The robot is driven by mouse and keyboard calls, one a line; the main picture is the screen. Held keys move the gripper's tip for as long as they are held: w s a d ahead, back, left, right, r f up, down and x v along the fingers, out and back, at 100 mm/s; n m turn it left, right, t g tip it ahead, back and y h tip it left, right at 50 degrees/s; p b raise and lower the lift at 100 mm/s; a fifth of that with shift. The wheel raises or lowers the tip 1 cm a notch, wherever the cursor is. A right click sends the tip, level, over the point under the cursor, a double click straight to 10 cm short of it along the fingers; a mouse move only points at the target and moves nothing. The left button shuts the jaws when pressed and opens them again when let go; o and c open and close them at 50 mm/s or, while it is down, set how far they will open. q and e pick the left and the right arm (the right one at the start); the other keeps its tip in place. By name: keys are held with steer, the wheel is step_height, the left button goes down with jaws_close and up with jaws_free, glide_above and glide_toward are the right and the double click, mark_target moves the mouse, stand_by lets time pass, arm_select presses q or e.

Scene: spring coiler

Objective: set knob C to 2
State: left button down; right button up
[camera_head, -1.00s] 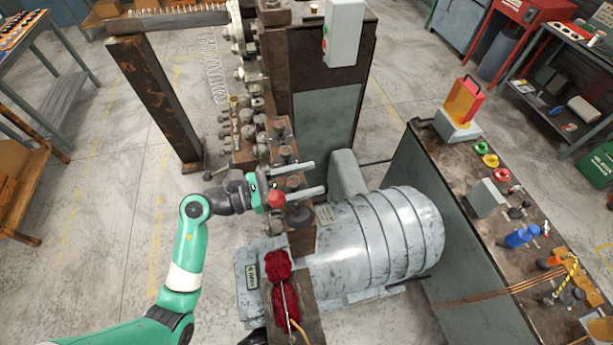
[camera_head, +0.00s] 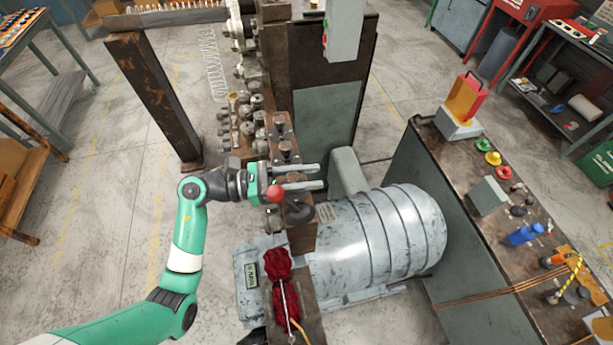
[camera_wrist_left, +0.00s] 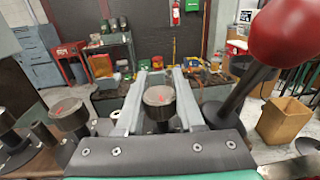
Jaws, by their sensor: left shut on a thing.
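My left gripper (camera_head: 316,176) reaches over the coiler's upright block from the left. Its two fingers lie on either side of a round dark knob (camera_wrist_left: 159,97) with a red mark on top, and are shut on it. A second knob (camera_wrist_left: 69,113) with a red mark stands to its left in the left wrist view. No letters or scale can be read, so I cannot tell which knob is C or its setting. In the head view the arm and fingers mostly hide the held knob. My right gripper is not in view.
A red ball (camera_head: 276,193) on a lever stands close beside the gripper; it is large at the right in the left wrist view (camera_wrist_left: 288,30). A grey motor (camera_head: 375,235) lies to the right. A bench (camera_head: 465,170) with coloured parts stands further right.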

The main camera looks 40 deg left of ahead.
arm_select(q)
steer(key=shift+f+m+g+h+b, duration=0.2)
steer(key=shift+m+g+h+b, duration=0.1)
steer(key=shift+m+g+h, duration=0.15)
steer(key=shift+s+d+r+h, duration=0.1)
steer(key=shift+r+h, duration=0.1)
steer(key=shift+h, duration=0.15)
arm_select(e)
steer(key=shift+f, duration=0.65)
arm_select(q)
steer(key=c, duration=0.5)
jaws_free()
steer(key=shift+s, duration=0.1)
steer(key=b+v, duration=0.1)
steer(key=v, duration=1)
steer(key=shift+s+a+r, duration=0.15)
steer(key=shift+a, duration=0.05)
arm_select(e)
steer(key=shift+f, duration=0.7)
